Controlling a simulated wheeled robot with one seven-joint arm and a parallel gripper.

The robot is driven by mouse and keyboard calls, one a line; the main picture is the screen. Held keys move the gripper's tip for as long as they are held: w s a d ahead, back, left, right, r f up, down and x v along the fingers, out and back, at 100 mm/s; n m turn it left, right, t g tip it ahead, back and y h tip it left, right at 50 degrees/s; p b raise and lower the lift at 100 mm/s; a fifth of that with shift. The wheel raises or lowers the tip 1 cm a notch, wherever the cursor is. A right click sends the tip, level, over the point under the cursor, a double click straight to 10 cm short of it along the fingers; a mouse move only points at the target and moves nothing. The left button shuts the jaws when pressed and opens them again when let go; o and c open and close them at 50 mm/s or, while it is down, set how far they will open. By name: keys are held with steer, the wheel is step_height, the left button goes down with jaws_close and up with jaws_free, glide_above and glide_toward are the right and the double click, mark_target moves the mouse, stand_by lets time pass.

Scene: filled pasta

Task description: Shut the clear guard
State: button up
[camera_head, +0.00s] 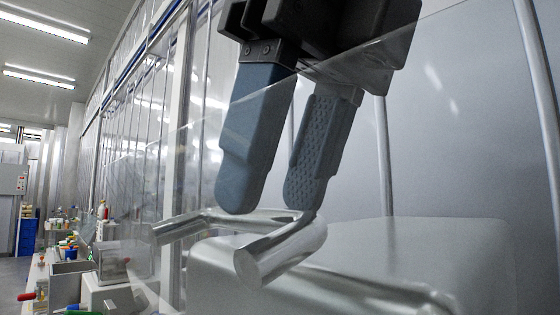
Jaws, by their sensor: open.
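The clear guard (440,50) is a large transparent panel that crosses the upper part of the view. Its slanted edge passes in front of part of my gripper. A shiny metal bar handle (285,250) shows at the middle, low in the view, close to the panel. My gripper (268,205) comes down from the top with its two grey fingers apart. The fingertips are at the handle, one finger left and one right. I cannot tell whether they touch it. Where the handle joins the guard is unclear.
A rounded metal housing (400,255) fills the lower right below the handle. A grey wall with vertical metal posts (385,155) stands behind. At the lower left, a bench holds small machines (110,290) and bottles. A blue cabinet (27,237) stands far left.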

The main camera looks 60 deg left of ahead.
steer(key=shift+s+a+f, duration=0.1)
steer(key=shift+a+f, duration=0.05)
steer(key=shift+f, duration=0.25)
steer(key=shift+c, duration=0.2)
jaws_close()
